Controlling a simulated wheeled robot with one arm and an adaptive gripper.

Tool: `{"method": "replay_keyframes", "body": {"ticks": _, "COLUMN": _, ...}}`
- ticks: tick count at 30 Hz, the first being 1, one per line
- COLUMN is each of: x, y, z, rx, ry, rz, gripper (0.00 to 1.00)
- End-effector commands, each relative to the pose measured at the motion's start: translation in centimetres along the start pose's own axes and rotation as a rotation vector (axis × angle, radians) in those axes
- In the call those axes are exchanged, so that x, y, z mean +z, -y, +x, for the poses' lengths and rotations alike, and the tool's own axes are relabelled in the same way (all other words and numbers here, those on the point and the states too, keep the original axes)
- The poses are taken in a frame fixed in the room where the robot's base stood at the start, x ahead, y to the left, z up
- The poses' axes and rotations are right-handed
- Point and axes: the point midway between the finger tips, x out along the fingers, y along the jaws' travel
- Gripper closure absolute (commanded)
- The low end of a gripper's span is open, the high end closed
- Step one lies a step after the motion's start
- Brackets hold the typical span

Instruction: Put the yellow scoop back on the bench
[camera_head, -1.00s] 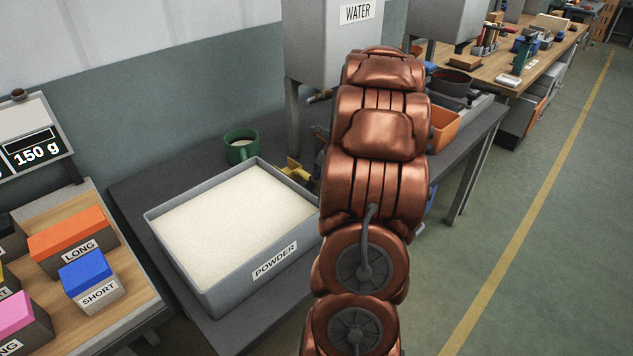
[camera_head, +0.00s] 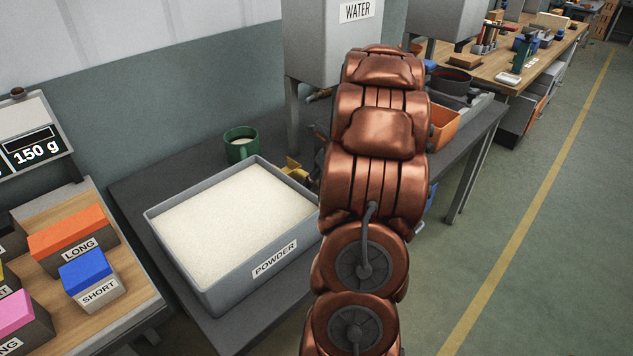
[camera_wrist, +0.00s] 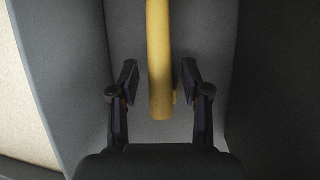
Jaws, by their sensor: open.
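The yellow scoop (camera_head: 295,171) shows in part in the head view, just past the back right corner of the powder tray; my arm covers the rest. In the wrist view its yellow handle (camera_wrist: 159,60) runs from the top edge down between my fingers. My gripper (camera_wrist: 159,72) is open around the handle, with a gap on both sides. Below it is a grey surface. I cannot tell whether the scoop fully rests on the dark grey bench (camera_head: 145,190).
The powder tray (camera_head: 226,284) stands left of my arm and shows at the wrist view's left. A green mug (camera_head: 240,148) is behind it. An orange bin (camera_head: 444,128) is right of my arm.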

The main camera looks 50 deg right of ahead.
Motion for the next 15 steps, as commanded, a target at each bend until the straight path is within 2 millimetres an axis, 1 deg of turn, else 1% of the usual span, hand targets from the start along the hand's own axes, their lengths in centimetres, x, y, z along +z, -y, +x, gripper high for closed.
{"method": "replay_keyframes", "body": {"ticks": 5, "x": 0.1, "y": 0.1, "z": -2.4, "rx": -0.003, "ry": 0.002, "rz": 0.000, "gripper": 0.53}}
{"method": "replay_keyframes", "body": {"ticks": 9, "x": 0.1, "y": 0.2, "z": -5.2, "rx": -0.006, "ry": 0.004, "rz": -0.002, "gripper": 0.53}}
{"method": "replay_keyframes", "body": {"ticks": 15, "x": 0.0, "y": 0.1, "z": -8.8, "rx": -0.002, "ry": 0.003, "rz": -0.001, "gripper": 0.53}}
